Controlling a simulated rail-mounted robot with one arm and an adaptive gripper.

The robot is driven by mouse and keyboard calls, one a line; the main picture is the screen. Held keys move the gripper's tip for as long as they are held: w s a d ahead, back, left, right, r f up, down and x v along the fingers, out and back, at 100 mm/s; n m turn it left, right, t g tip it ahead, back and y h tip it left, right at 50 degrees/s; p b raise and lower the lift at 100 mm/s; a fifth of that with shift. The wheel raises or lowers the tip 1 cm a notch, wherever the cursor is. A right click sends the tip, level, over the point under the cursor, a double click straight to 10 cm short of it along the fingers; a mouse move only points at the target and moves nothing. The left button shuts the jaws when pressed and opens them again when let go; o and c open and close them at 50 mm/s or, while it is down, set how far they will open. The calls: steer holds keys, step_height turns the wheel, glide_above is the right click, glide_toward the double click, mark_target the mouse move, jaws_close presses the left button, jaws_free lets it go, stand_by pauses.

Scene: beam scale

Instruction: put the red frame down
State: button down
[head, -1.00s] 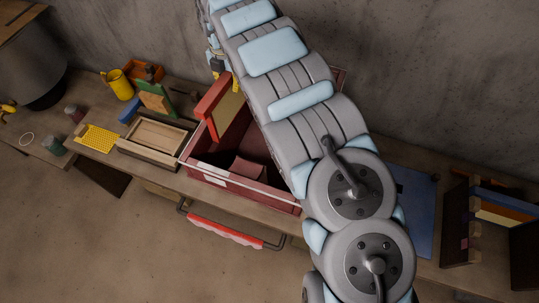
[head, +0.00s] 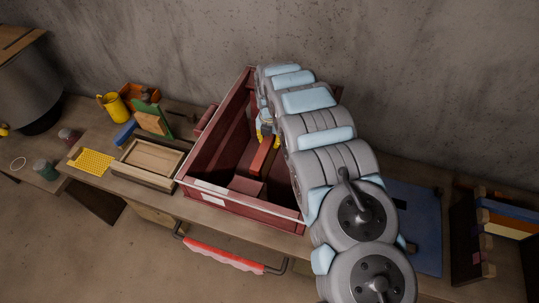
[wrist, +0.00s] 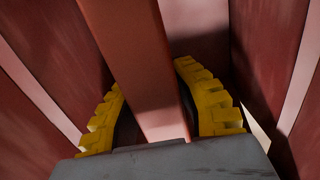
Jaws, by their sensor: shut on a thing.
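The red frame (head: 261,158) is inside the dark red crate (head: 213,190) in the head view, seen edge-on as a narrow bar; the rest of it is hidden or cannot be made out. My gripper (head: 267,138) reaches down into the crate with its yellow fingers at the frame's upper end. In the wrist view the red bar of the frame (wrist: 140,60) runs between the two yellow fingers (wrist: 150,80), which are shut on it. Crate walls stand on both sides. I cannot tell whether the frame touches the crate floor.
A reddish block (head: 247,187) lies in the crate near its front. Left of the crate stand a wooden tray (head: 148,163), a green frame (head: 157,118), a yellow mug (head: 113,106) and a yellow perforated plate (head: 91,161). A blue mat (head: 420,230) lies to the right.

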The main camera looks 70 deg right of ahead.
steer(key=shift+f+p, duration=0.45)
steer(key=shift+f, duration=2)
steer(key=shift+w+f, duration=0.1)
steer(key=shift+f, duration=0.9)
steer(key=shift+f, duration=0.3)
steer(key=c, duration=1)
jaws_free()
steer(key=shift+r, duration=0.1)
